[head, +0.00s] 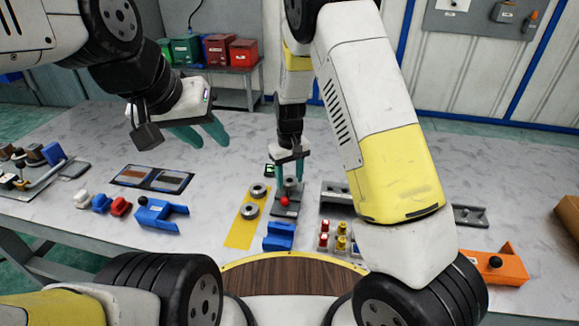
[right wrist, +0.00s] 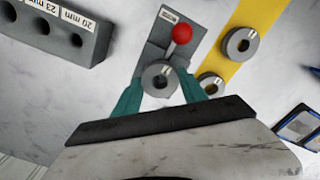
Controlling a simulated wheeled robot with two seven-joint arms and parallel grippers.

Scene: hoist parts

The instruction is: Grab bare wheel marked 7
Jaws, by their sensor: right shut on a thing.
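Three grey bare wheels with centre holes show; I cannot read a 7 on any. One wheel (head: 291,182) is between the teal fingers of my right gripper (head: 289,178), at a grey plate (head: 283,210) with a red-knobbed lever. In the right wrist view, the fingers of the right gripper (right wrist: 160,92) close on both sides of this wheel (right wrist: 160,78). I cannot tell whether it touches the plate. Two other wheels (head: 258,190) (head: 250,210) are on a yellow strip (head: 238,235). My left gripper (head: 206,138) is open and empty above the table's back left.
A blue block (head: 279,237) stands in front of the plate, with small red and yellow parts (head: 341,243) to its right. A grey block with labelled holes (right wrist: 55,32) is nearby. A blue holder (head: 160,214) and orange holder (head: 500,265) stand further out. Bare table lies left of the strip.

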